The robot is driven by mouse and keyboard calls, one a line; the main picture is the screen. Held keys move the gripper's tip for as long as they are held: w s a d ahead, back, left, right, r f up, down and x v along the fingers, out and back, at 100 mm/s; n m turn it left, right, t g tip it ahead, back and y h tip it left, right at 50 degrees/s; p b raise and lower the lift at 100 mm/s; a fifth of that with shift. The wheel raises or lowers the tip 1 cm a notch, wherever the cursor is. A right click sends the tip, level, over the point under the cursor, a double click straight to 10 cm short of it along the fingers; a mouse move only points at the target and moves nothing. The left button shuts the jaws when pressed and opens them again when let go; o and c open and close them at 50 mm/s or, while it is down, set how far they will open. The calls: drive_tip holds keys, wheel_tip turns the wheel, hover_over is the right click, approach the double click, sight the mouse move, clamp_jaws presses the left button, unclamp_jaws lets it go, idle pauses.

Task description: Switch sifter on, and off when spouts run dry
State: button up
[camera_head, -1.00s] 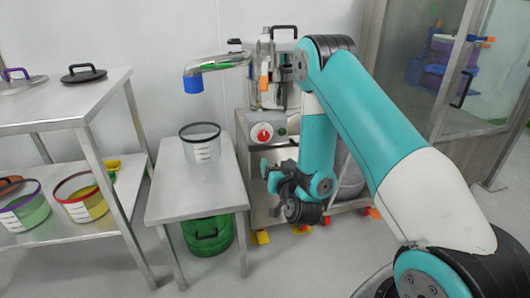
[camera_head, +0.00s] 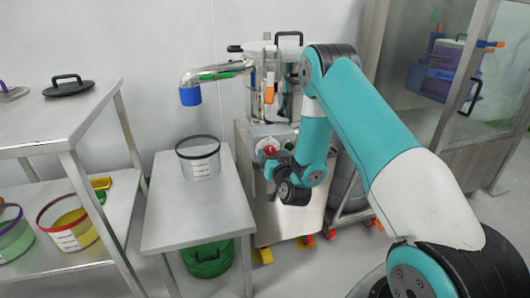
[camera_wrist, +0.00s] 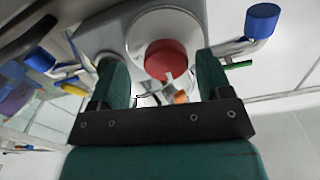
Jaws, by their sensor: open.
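The sifter stands on a steel cart (camera_head: 290,222), with a steel spout (camera_head: 222,71) ending in a blue sleeve (camera_head: 190,96). A red round knob (camera_head: 270,150) is on the panel at the cart's front, close to my gripper (camera_head: 266,163). In the wrist view the red knob (camera_wrist: 165,60) on its pale round plate lies between the two green fingers of my gripper (camera_wrist: 162,75). The fingers are open, with gaps to the knob. A clear tub (camera_head: 199,158) with a dark rim stands on the small table below the blue sleeve; no flow from the sleeve shows.
The small steel table (camera_head: 195,215) stands left of the cart, with a green container (camera_head: 208,258) beneath it. A steel shelf (camera_head: 60,120) at the left holds a black lid (camera_head: 69,86) and colored tubs on its lower level. A glass-doored cabinet (camera_head: 440,120) is at the right.

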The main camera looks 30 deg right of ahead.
drive_tip(key=shift+w, duration=0.4)
drive_tip(key=shift+a, duration=0.1)
drive_tip(key=shift+w+a, duration=0.1)
drive_tip(key=c, duration=0.9)
drive_tip(key=shift+c, duration=0.2)
